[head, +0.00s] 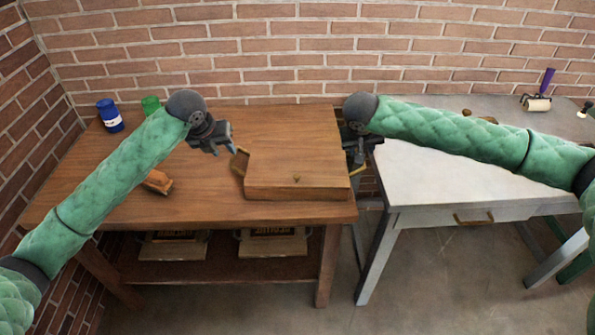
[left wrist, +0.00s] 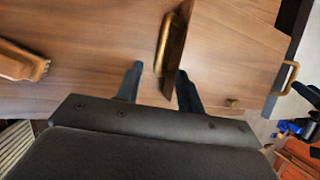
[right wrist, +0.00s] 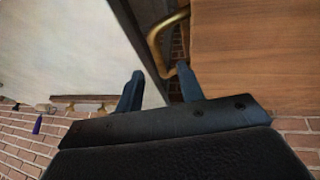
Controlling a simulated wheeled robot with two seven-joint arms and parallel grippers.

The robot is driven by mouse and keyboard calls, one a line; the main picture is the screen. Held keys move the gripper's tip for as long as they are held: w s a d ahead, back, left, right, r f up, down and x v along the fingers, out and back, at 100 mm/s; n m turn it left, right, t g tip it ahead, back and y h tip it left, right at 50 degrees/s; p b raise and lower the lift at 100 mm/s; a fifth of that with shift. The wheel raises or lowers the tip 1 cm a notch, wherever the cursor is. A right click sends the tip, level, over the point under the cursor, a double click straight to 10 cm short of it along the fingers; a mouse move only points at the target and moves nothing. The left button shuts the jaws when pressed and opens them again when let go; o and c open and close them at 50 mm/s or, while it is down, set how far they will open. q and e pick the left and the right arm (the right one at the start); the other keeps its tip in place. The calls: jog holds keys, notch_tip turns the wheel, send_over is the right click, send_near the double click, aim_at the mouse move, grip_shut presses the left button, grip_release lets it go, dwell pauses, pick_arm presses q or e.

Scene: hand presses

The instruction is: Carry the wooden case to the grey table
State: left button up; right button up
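The wooden case (head: 295,160) lies flat near the right end of the wooden table (head: 110,200). A brass handle (left wrist: 163,45) is on its left side and another brass handle (right wrist: 162,45) on its right side. My left gripper (head: 230,147) is just left of the case; in the left wrist view its fingers are apart, with the left handle between and just ahead of the tips. My right gripper (head: 361,158) is at the case's right side, fingers apart, with part of the right handle between or just beyond the tips. The grey table (head: 435,175) stands to the right.
A blue jar (head: 110,116), a green jar (head: 150,104) and a wooden brush-like block (head: 158,182) are left on the wooden table. A roller (head: 538,103) is at the grey table's back. The grey table's front is clear. A narrow gap separates the tables. A brick wall stands behind.

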aim_at(232, 158)
pick_arm(q)
jog(key=shift+f, duration=0.15)
pick_arm(e)
jog(key=shift+f, duration=0.1)
